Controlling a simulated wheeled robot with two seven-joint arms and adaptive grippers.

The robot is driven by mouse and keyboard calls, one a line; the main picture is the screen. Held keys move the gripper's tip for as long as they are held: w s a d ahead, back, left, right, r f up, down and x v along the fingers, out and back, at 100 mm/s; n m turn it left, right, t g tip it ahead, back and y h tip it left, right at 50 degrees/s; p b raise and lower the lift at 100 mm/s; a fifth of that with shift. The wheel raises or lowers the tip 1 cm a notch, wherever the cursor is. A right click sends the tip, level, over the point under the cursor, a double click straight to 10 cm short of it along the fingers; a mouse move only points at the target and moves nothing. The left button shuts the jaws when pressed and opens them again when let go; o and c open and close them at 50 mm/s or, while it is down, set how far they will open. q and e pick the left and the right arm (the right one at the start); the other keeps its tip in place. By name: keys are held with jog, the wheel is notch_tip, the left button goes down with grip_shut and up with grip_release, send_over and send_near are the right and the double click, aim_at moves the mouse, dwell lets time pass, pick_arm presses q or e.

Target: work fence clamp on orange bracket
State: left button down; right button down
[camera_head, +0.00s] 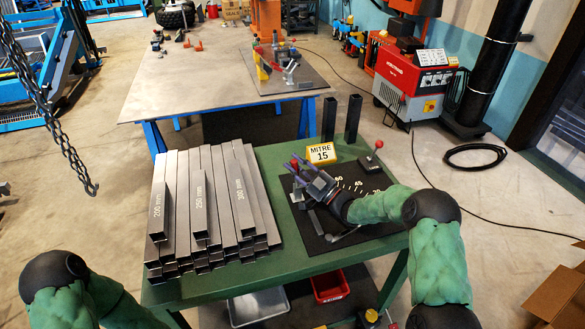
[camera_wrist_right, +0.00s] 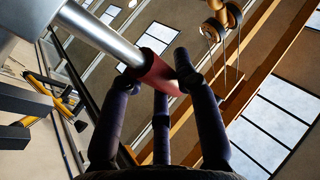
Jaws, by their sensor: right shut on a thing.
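My right gripper (camera_head: 303,172) is over the black mat (camera_head: 318,236) on the green table, fingers pointing to the back left. In the right wrist view its fingers (camera_wrist_right: 160,82) close around a red grip (camera_wrist_right: 154,68) at the end of a bright metal rod (camera_wrist_right: 100,36). In the head view a bit of red (camera_head: 294,164) shows at the fingertips. The gripper and wrist hide most of the fence clamp, and I cannot make out an orange bracket there. My left arm enters at the lower left; its gripper is out of view.
Steel tubes (camera_head: 185,204) are stacked at the left of the green table (camera_head: 288,264). A yellow MITRE 15 sign (camera_head: 321,153), two black posts (camera_head: 353,118) and a red-knobbed lever (camera_head: 371,160) stand behind and right of the gripper. A red bin (camera_head: 329,287) is below.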

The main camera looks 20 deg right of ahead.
jog(key=shift+d, duration=0.1)
dwell(0.3)
jog(key=c, duration=0.9)
grip_release()
notch_tip(320, 180, up, 10)
jog(key=shift+f, duration=0.1)
